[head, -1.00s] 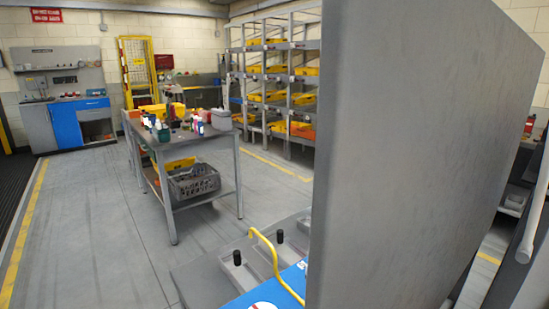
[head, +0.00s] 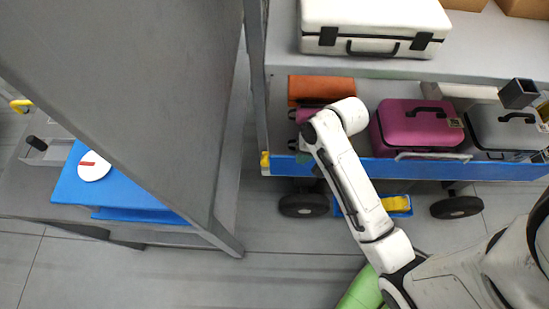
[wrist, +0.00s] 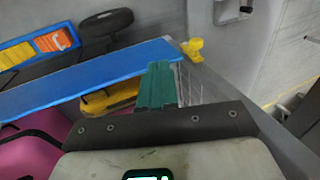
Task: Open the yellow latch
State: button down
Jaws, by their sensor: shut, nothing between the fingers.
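The yellow latch (head: 265,162) is a small piece at the left end of the blue rail (head: 400,168) on the cart. In the wrist view the yellow latch (wrist: 193,48) sits at the rail's end, beyond and to the right of my fingertips. My gripper (wrist: 158,72) has green fingers, shut together with nothing between them. They appear over or close to the blue rail (wrist: 95,76); I cannot tell whether they touch it.
The cart holds a magenta case (head: 418,125), a grey case (head: 505,130) and an orange-brown case (head: 320,88). A white case (head: 370,25) lies on the shelf above. A large grey panel (head: 150,90) stands to the left.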

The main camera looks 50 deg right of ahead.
aim_at(267, 163)
jog(key=w+a+f+m+b, duration=0.1)
jog(key=w+a+f+b, duration=0.1)
jog(key=w+f, duration=0.5)
jog(key=shift+x, duration=1.45)
jog(key=shift+a+r, duration=0.1)
jog(key=w+p, duration=0.1)
jog(key=a+p, duration=0.1)
jog(key=p, duration=0.1)
jog(key=shift+w+a+r+g+h, duration=0.1)
jog(key=shift+w+r+g+h, duration=0.2)
jog(key=shift+w+g+h, duration=0.1)
